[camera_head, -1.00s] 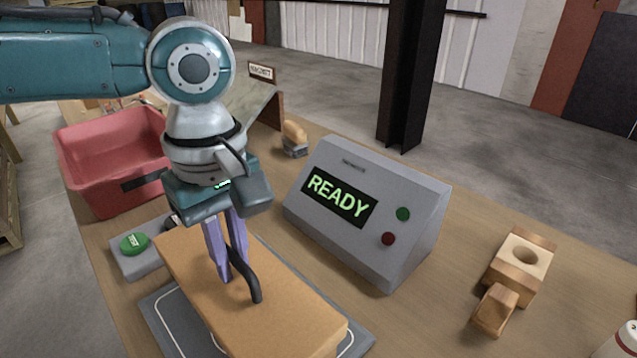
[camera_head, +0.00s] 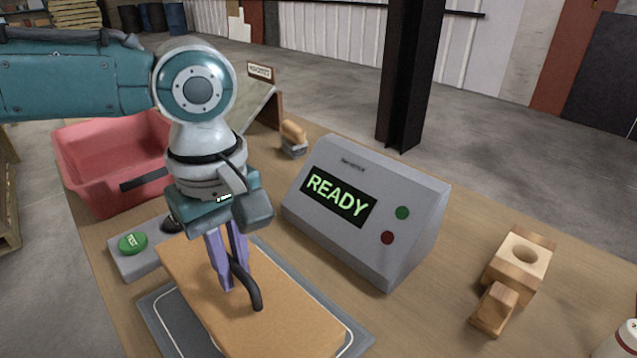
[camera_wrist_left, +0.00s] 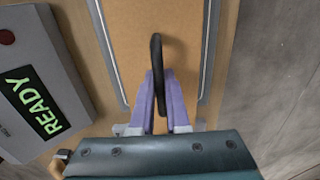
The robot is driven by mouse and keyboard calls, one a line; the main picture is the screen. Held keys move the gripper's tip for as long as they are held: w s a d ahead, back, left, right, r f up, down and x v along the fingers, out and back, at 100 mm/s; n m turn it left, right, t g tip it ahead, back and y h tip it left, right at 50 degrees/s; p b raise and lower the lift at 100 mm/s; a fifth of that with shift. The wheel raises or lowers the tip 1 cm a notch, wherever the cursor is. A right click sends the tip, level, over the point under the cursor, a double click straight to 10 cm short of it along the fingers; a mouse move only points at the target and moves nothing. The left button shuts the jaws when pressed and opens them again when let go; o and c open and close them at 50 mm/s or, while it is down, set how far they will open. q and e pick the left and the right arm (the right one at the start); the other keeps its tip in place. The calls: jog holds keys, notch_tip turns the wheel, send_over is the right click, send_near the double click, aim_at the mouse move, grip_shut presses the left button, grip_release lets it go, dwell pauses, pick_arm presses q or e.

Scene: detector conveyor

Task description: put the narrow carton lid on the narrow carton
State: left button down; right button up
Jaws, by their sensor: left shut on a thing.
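The narrow carton lid (camera_head: 285,318) is a flat tan board with a black curved handle (camera_head: 246,283) on top. It lies over the grey mat with a white outline (camera_head: 168,325), in front of the grey console. The carton itself does not show apart from the lid; it is hidden beneath or out of view. My left gripper (camera_head: 229,285) points down with its purple fingers shut on the handle. In the left wrist view the fingers (camera_wrist_left: 160,115) close around the black handle, with the tan top (camera_wrist_left: 185,35) below. My right gripper is not in view.
The grey READY console (camera_head: 370,212) stands right of the lid. A green TEST button box (camera_head: 140,260) and a red bin (camera_head: 105,165) are at the left. A wooden block with a hole (camera_head: 515,268), and a brush (camera_head: 294,138) stand on the table (camera_head: 440,325).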

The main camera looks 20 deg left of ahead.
pick_arm(q)
jog(key=shift+f, duration=0.15)
jog(key=c, duration=0.8)
grip_release()
